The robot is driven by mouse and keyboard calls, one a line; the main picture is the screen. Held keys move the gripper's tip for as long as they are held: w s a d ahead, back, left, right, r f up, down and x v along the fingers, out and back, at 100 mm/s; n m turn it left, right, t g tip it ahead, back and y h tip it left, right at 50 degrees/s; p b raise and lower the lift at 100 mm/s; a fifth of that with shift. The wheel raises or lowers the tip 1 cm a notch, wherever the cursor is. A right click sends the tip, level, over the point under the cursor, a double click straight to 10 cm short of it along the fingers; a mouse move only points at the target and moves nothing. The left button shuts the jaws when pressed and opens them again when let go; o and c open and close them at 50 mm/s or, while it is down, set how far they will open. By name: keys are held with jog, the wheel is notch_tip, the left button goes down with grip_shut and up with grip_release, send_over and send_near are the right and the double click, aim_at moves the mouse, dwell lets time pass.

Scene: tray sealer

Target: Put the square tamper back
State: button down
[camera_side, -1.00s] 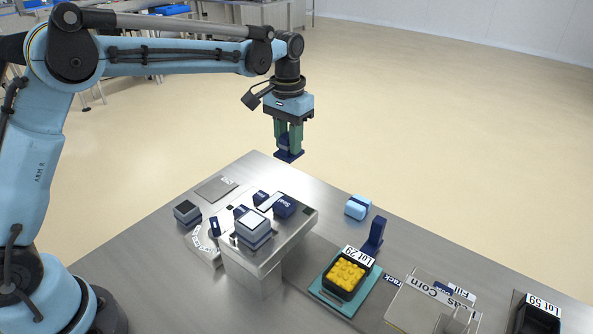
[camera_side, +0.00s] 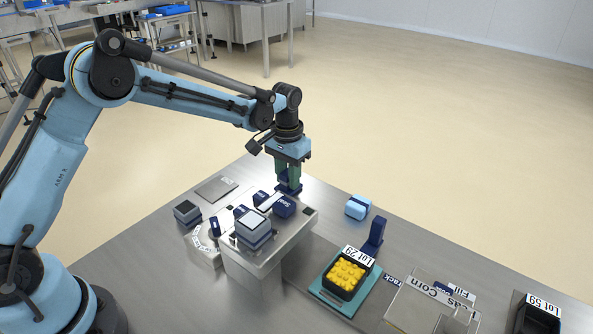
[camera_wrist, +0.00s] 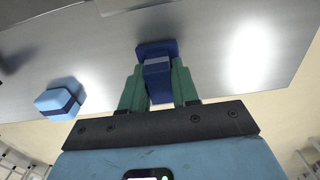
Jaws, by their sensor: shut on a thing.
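The square tamper (camera_wrist: 158,72) is dark blue, with a flat square plate at its lower end and a block-shaped handle. My gripper (camera_wrist: 159,88) is shut on its handle, with a green finger on each side. In the side view, my gripper (camera_side: 288,175) is low over the far part of the steel table, behind the sealer, and the tamper's plate (camera_side: 290,189) shows below the fingers. The plate is at or close to the table surface; I cannot tell whether it touches.
The sealer (camera_side: 262,262), with navy blocks labelled Seal, stands just in front of my gripper. A light blue block with a dark band (camera_side: 358,207) lies to the right. A navy upright piece (camera_side: 374,237) stands near the Lot 29 tray (camera_side: 331,287). A flat grey plate (camera_side: 216,188) lies left.

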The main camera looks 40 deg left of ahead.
aim_at(287, 172)
jog(key=shift+f, duration=0.15)
jog(key=c, duration=0.8)
grip_release()
jog(key=shift+c, duration=0.2)
jog(key=s+r+t, duration=0.1)
jog(key=s+r, duration=0.2)
jog(key=r, duration=0.5)
jog(key=s+r+t, duration=0.1)
jog(key=s+r, duration=0.1)
jog(key=r, duration=0.6)
jog(key=s+a+f+t, duration=0.1)
jog(key=s+t, duration=0.1)
jog(key=s, duration=0.6)
jog(key=s+a+f+t, duration=0.1)
jog(key=s+f+t, duration=0.1)
jog(key=s, duration=0.6)
jog(key=shift+a+f+t, duration=0.2)
jog(key=shift+a+t, duration=0.05)
jog(key=shift+t, duration=0.35)
